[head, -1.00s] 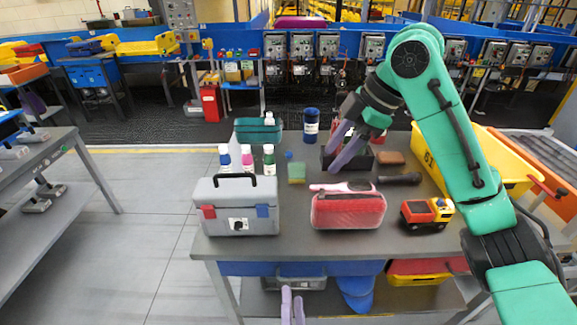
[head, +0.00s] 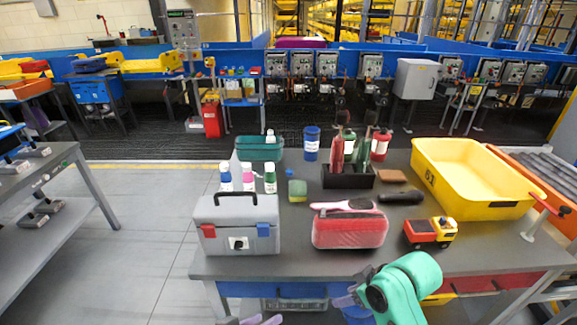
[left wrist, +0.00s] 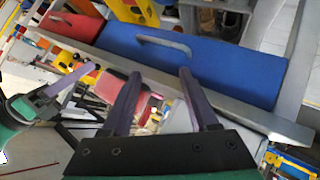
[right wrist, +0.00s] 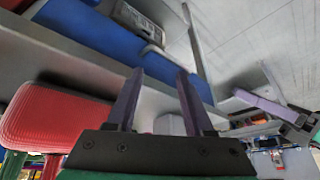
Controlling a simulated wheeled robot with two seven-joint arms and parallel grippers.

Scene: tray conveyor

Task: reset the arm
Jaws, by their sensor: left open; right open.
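My left gripper (head: 250,320) shows at the bottom edge of the head view, low in front of the table. It is open and empty, with parted purple fingers in the left wrist view (left wrist: 158,75). My right gripper (head: 345,300) is below the table's front edge, partly hidden by its green arm. It is open and empty in the right wrist view (right wrist: 160,78). The black holder (head: 347,181) on the table holds red and green bottles, with no gripper touching it.
The grey table (head: 290,262) bears a grey toolbox (head: 237,226), a red case (head: 350,229), a toy truck (head: 430,232) and a yellow bin (head: 475,180). Blue drawer fronts (left wrist: 220,65) are close to the grippers.

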